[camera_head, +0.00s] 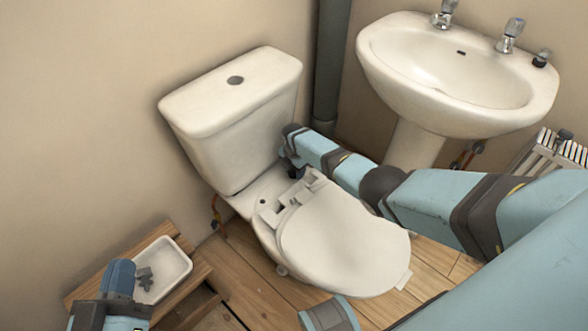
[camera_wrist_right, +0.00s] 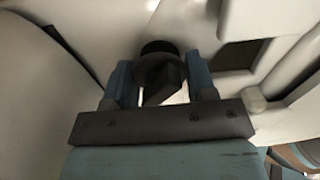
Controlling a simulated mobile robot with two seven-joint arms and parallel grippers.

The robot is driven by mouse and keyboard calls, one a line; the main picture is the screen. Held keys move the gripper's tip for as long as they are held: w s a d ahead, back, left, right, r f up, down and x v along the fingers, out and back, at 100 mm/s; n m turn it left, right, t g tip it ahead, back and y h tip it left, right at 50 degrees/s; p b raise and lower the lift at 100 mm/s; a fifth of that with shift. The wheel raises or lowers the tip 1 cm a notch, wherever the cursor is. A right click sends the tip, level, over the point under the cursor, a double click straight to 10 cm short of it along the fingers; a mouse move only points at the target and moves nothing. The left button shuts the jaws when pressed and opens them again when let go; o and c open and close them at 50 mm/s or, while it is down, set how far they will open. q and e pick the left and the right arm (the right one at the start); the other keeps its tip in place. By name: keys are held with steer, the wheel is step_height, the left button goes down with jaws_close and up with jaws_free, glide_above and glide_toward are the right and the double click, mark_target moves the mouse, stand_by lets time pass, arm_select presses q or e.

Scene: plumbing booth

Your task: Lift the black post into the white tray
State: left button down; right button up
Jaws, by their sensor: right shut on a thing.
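The black post (camera_wrist_right: 161,72) shows between the two blue fingers of my right gripper (camera_wrist_right: 163,88) in the right wrist view. The gripper is shut on it, at the back of the toilet bowl by the seat hinges. In the head view my right arm reaches in from the right, and its wrist hides most of the post. The white tray (camera_head: 177,284) lies on a wooden surface at the lower left, with small grey pieces (camera_head: 145,277) in it.
The toilet seat (camera_head: 345,240) lies askew on the bowl, below the cistern (camera_head: 235,115). A dark vertical pipe (camera_head: 331,65) and a washbasin (camera_head: 450,70) stand behind my right arm. The wooden planks (camera_head: 245,285) between tray and toilet are mostly clear.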

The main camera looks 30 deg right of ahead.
steer(key=shift+r, duration=0.1)
steer(key=shift+r+p, duration=1.9)
